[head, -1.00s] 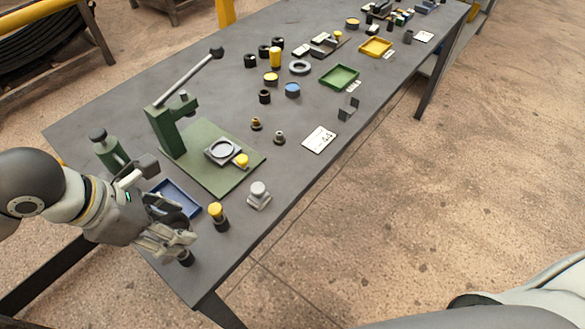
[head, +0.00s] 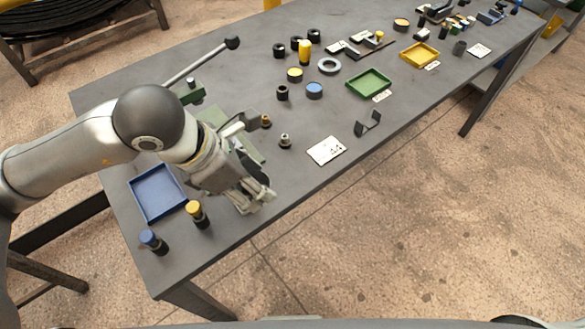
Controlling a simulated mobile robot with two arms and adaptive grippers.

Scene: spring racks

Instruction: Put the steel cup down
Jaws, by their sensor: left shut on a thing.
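My left gripper (head: 256,201) is over the near part of the bench, in front of the green press mat (head: 246,146). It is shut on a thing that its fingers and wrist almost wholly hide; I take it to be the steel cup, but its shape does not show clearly. The gripper is low over the bench top; I cannot tell whether what it holds touches it. A pale grey piece with a round top stood about here and is now hidden. My right gripper is not in view.
A blue tray (head: 158,194), a yellow-topped piece (head: 197,214) and a blue-topped piece (head: 154,242) stand left of the gripper. A white card (head: 327,151) and small fittings (head: 285,141) are to its right. The bench's front edge (head: 301,212) is close.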

